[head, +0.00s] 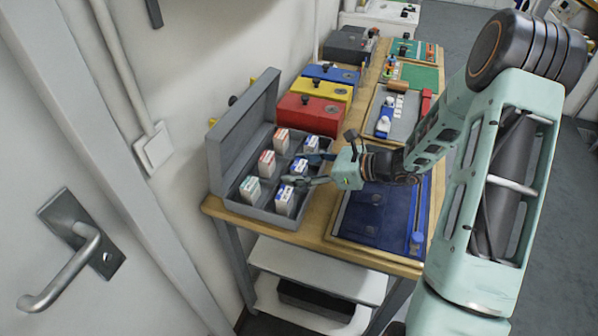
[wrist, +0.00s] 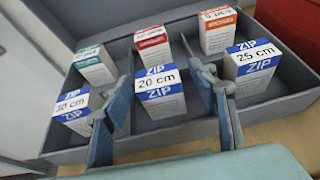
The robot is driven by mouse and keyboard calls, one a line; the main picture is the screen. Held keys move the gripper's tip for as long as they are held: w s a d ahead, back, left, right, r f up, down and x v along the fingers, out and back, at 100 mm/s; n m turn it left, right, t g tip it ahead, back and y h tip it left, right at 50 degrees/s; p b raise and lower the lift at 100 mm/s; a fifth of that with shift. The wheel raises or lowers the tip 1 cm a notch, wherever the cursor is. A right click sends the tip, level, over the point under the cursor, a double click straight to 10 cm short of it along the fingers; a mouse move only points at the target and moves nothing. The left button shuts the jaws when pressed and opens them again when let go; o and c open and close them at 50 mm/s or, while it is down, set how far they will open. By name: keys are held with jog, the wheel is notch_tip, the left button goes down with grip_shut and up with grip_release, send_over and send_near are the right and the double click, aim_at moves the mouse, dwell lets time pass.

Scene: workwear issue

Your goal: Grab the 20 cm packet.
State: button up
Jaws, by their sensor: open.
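The 20 cm packet (wrist: 160,98) is a white upright box with a blue ZIP band and a printed label. It stands in the middle of the front row in a grey open case, and also shows in the head view (head: 299,167). My gripper (wrist: 165,105) is open, with one finger on each side of this packet in the wrist view; I cannot tell whether they touch it. A 30 cm ZIP packet (wrist: 72,112) stands to the left and a 25 cm ZIP packet (wrist: 250,75) to the right. In the head view my gripper (head: 305,170) reaches in over the case's right side.
Behind stand a green-topped packet (wrist: 94,66), a red-topped packet (wrist: 152,48) and an orange-topped packet (wrist: 217,30). The case's raised lid (head: 243,125) is by the wall. Red (head: 310,113), yellow (head: 322,91) and blue boxes stand beyond. A dark blue garment (head: 375,213) lies on the bench.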

jog(key=c, duration=1.2)
jog(key=shift+r, duration=0.1)
